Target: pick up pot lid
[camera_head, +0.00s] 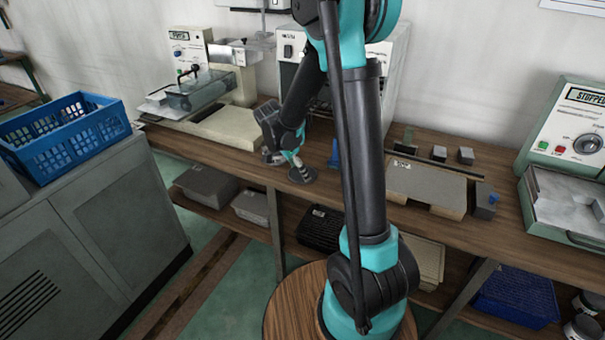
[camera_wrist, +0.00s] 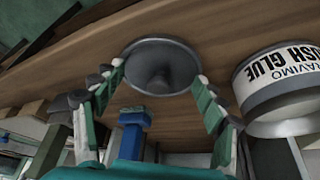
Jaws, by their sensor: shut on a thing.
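The pot lid is a dark grey round disc with a central knob. In the wrist view the pot lid (camera_wrist: 178,52) lies between the two fingers of my gripper (camera_wrist: 160,82), which meet its rim on the left and right. My gripper is shut on the lid. In the head view the lid (camera_head: 303,175) is at the front edge of the wooden bench, with my gripper (camera_head: 296,160) right above it. I cannot tell whether the lid is clear of the bench top.
In the wrist view a white can labelled brush glue (camera_wrist: 278,85) stands close right of the gripper, and a blue-topped object (camera_wrist: 135,118) is near the left finger. The head view shows a grey panel (camera_head: 425,182) on the bench and a blue crate (camera_head: 70,135) on the left cabinet.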

